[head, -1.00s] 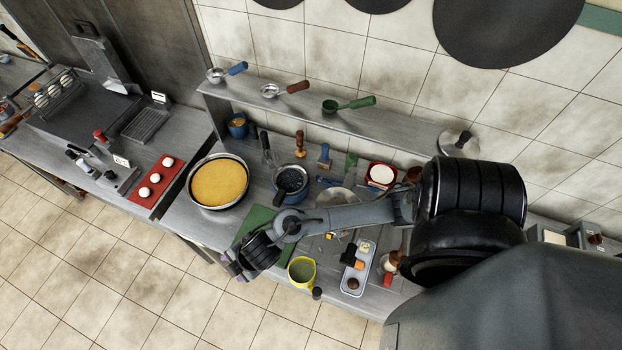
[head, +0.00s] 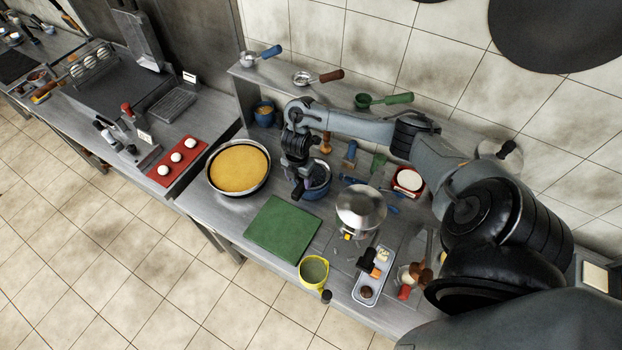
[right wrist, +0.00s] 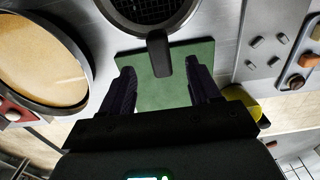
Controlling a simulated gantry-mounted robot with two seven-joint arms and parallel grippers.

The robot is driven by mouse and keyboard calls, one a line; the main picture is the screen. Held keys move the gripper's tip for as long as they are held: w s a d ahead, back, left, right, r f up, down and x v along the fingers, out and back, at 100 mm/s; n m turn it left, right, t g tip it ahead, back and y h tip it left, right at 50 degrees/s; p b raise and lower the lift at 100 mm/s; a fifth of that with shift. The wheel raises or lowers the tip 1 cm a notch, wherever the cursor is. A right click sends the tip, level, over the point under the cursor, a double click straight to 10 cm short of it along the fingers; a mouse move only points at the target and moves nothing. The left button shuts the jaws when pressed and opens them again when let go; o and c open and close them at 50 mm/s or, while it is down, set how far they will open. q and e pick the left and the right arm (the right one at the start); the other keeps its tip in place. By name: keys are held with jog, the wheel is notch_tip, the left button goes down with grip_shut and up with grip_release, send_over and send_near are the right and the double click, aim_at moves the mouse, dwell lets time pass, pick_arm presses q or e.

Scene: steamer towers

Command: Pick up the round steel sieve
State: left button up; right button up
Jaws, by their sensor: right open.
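The round steel sieve (right wrist: 152,18) shows at the top of the right wrist view, with a steel rim, dark mesh and a dark handle. The handle points toward my right gripper (right wrist: 160,67) and shows between its two open fingers; I cannot tell how far above it they are. My left gripper is not in view.
A green board (head: 284,228) lies in front. A wide pan with yellow contents (head: 239,168) stands left, a steel bowl (head: 361,208) right. A yellow cup (head: 313,271) and a white tray (head: 370,278) are near the front edge. A shelf (head: 340,93) runs behind.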

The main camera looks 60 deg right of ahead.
aim_at(300, 187)
jog(key=shift+d+f+b, duration=0.2)
jog(key=shift+f+b, duration=0.4)
jog(key=shift+f, duration=2.8)
grip_shut()
